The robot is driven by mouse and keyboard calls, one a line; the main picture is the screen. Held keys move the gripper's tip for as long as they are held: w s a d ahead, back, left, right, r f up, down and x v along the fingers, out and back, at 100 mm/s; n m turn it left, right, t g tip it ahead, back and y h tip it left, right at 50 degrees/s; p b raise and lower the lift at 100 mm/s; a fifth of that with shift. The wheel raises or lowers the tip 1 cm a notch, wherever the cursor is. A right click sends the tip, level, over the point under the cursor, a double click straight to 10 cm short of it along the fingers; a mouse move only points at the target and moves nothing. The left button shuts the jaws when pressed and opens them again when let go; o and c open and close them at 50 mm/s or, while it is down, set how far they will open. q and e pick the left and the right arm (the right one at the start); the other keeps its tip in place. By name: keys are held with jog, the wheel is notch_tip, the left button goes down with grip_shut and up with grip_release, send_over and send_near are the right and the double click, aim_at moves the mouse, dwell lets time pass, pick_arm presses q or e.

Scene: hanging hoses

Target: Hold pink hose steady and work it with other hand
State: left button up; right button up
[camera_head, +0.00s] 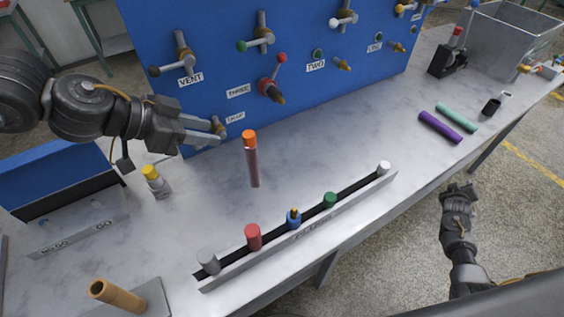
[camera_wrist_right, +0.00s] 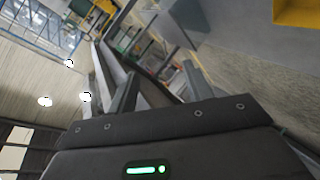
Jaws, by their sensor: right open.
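A dull pink hose (camera_head: 253,168) with an orange end (camera_head: 249,138) shows upright over the middle of the table; I cannot tell whether its lower end touches the top. My left gripper (camera_head: 220,133) is at the blue panel, left of the hose and apart from it. Its two fingers are spaced apart around or in front of a small brass fitting; I cannot tell whether they grip it. My right gripper (camera_head: 460,187) is open and empty, beyond the table's front edge at the lower right. Its fingers (camera_wrist_right: 160,85) show apart in the right wrist view.
The blue panel (camera_head: 300,25) carries several valves and fittings. A slotted rack (camera_head: 290,240) with several coloured plugs lies along the front edge. Purple (camera_head: 440,127) and teal (camera_head: 456,117) tubes lie at right.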

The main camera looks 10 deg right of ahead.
aim_at(257, 156)
jog(key=w+d+r+t+h, duration=0.15)
jog(key=d+r, duration=0.25)
jog(key=r, duration=0.9)
jog(key=w+d+r+t+h, duration=0.1)
jog(key=w+d+r+h, duration=0.25)
jog(key=r, duration=0.85)
jog(key=w+a+r+n+t+y, duration=0.35)
jog(key=w+a+n, duration=0.2)
jog(key=a, duration=0.25)
jog(key=w+a+r+n+t+y, duration=0.3)
jog(key=w+a+r+n, duration=0.15)
jog(key=a+n, duration=0.3)
jog(key=w+a+n+t+y, duration=0.2)
jog(key=a+n+y, duration=1.35)
jog(key=a, duration=1.65)
jog(key=s+a+f+n+g+y, duration=0.3)
jog(key=s+a+n+g+y, duration=0.15)
jog(key=s+a+n, duration=0.6)
jog(key=s+a+f+n+g+y, duration=0.35)
jog(key=s+a+n+g, duration=0.35)
jog(key=a, duration=0.7)
jog(key=shift+t, duration=0.85)
jog(key=shift+r+x, duration=0.2)
jog(key=shift+x, duration=1.65)
jog(key=shift+r+x, duration=0.2)
jog(key=shift+x, duration=1.6)
